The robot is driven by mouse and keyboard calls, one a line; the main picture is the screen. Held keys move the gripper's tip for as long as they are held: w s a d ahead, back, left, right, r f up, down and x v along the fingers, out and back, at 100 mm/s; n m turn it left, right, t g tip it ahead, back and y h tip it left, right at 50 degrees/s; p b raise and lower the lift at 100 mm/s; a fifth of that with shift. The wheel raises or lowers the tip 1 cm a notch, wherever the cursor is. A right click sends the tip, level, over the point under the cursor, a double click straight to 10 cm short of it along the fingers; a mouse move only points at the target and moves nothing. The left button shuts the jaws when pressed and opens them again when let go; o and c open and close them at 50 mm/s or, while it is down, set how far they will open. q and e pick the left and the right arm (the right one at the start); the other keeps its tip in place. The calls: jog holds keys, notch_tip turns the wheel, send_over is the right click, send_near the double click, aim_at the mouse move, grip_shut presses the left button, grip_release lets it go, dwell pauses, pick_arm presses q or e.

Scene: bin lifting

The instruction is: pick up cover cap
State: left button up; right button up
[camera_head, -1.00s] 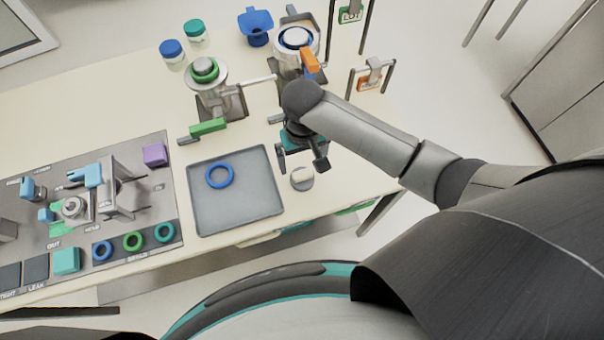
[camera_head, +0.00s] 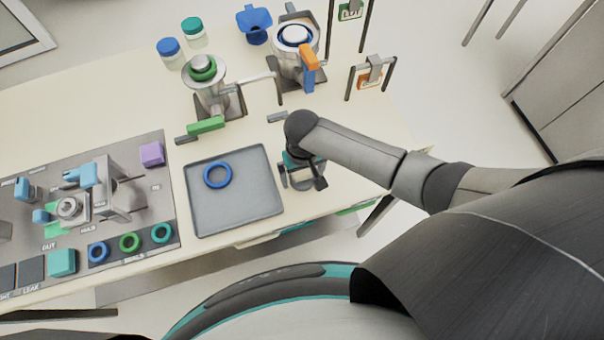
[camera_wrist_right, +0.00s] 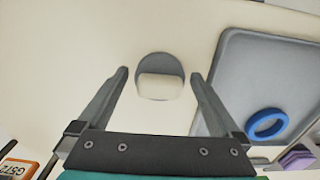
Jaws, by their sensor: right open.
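The cover cap (camera_wrist_right: 160,88) is a small round grey disc with a cream block-like part, lying on the cream table. In the wrist view it lies between my right gripper's two fingers (camera_wrist_right: 160,74), with a gap on each side. In the head view my right gripper (camera_head: 303,183) is over the cap's place, just right of the grey tray, and mostly hides the cap. The right gripper is open and holds nothing. How high its fingertips are above the table is hard to tell. My left gripper is not in view.
The grey tray (camera_head: 240,205) with a blue ring (camera_head: 218,174) is close to the left of my right gripper. Two metal housings, one with a green handle (camera_head: 206,125) and one with an orange handle (camera_head: 308,57), stand farther back. The table's front edge is close.

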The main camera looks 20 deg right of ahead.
jog(key=shift+c, duration=0.4)
jog(key=c, duration=1)
jog(key=shift+o, duration=0.2)
jog(key=shift+r, duration=0.1)
